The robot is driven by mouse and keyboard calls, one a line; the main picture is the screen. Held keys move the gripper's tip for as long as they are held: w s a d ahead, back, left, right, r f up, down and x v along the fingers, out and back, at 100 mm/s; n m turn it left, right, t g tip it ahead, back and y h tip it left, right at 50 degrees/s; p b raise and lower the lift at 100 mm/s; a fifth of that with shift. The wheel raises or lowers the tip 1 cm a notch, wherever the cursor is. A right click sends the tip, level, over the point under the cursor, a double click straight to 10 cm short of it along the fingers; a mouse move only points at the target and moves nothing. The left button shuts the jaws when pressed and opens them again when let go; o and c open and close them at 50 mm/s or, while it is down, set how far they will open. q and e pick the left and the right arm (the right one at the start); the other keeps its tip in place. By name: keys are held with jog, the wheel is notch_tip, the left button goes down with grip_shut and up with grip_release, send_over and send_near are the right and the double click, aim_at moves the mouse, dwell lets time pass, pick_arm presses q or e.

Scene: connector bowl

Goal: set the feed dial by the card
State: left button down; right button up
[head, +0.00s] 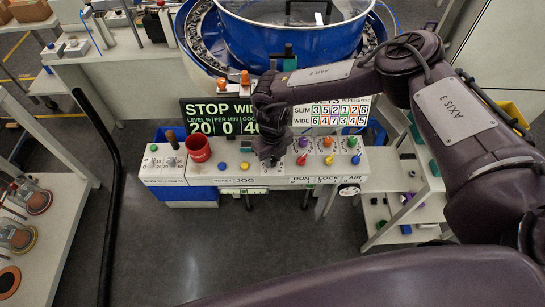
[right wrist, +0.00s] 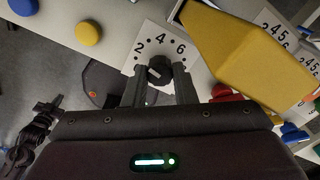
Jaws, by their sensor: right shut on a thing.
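My right gripper (head: 270,157) reaches down to the control panel (head: 230,182) from the right. In the right wrist view its fingers (right wrist: 160,75) are shut on a small black dial (right wrist: 159,66), one finger on each side. The dial sits on a white scale plate (right wrist: 150,42) marked 2, 4 and 6 with dots between. I cannot tell exactly where the dial points. The settings card (head: 327,115) stands behind the panel, with SLIM and WIDE rows of coloured numbers. The dark display (head: 200,107) reads STOP and WIDE, level 20, per min 0; my arm hides its right end. My left gripper is out of view.
A blue bowl (head: 290,40) is behind; a shelf unit (head: 410,215) stands right.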

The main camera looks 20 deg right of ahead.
jog(key=m+b, duration=0.1)
jog(key=m, duration=0.3)
jog(key=shift+m, duration=0.3)
jog(key=m, duration=0.3)
jog(key=shift+m, duration=0.3)
jog(key=m, duration=0.3)
jog(key=shift+m, duration=0.3)
jog(key=shift+w+m+p, duration=0.1)
jog(key=shift+m+p, duration=0.5)
jog(key=shift+m, duration=1.3)
jog(key=o, duration=1)
